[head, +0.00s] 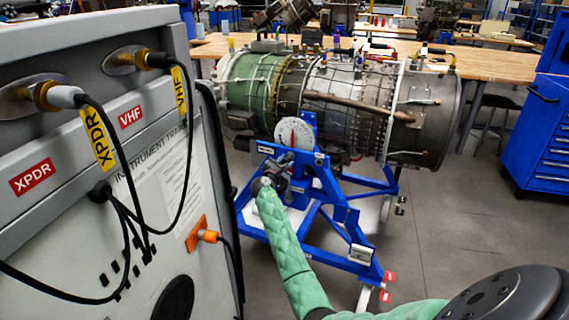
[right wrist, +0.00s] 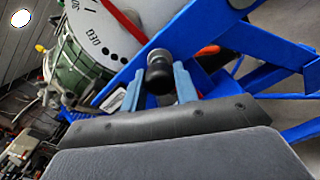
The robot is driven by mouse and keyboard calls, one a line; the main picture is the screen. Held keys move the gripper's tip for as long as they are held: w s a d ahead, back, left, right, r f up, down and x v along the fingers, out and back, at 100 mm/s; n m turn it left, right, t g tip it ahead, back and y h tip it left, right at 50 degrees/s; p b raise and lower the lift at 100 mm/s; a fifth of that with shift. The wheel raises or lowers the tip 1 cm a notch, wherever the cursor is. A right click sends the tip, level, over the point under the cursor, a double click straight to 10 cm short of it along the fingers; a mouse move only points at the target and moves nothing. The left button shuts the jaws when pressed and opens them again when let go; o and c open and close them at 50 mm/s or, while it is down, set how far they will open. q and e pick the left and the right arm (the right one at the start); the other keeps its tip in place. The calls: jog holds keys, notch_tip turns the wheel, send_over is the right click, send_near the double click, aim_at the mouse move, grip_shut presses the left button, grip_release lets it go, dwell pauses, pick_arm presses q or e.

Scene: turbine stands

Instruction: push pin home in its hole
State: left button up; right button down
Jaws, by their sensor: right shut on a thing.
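The pin (right wrist: 159,76) shows in the right wrist view as a black knob with a silver-grey collar, in front of the blue stand. My right gripper (right wrist: 158,88) is shut on the knob, with one finger on each side. In the head view my right gripper (head: 272,178) is at the blue turbine stand (head: 345,215), just below the white dial with a red pointer (head: 294,134). The dial also shows in the right wrist view (right wrist: 100,32). The pin's hole is hidden, so I cannot tell how deep the pin sits. My left gripper is out of view.
A green and grey turbine engine (head: 330,95) rests on the stand. A grey instrument cabinet (head: 75,190) with hanging black cables fills the left. A blue tool chest (head: 545,130) stands at the right. Red tags (head: 387,286) mark the stand's foot. Open floor lies to the right.

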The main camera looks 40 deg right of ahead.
jog(key=c, duration=1.2)
grip_release()
jog(key=shift+w+d+r, duration=0.1)
jog(key=shift+d+r, duration=0.2)
jog(key=shift+r, duration=0.15)
jog(key=shift+c, duration=0.2)
jog(key=shift+o, duration=1.2)
jog(key=shift+d+f, duration=0.1)
jog(key=shift+f, duration=0.15)
jog(key=shift+w+f, duration=0.1)
jog(key=shift+f, duration=0.05)
jog(key=shift+o, duration=0.9)
jog(key=shift+a, duration=0.2)
jog(key=p+v, duration=0.2)
jog(key=v, duration=0.5)
jog(key=shift+p, duration=0.3)
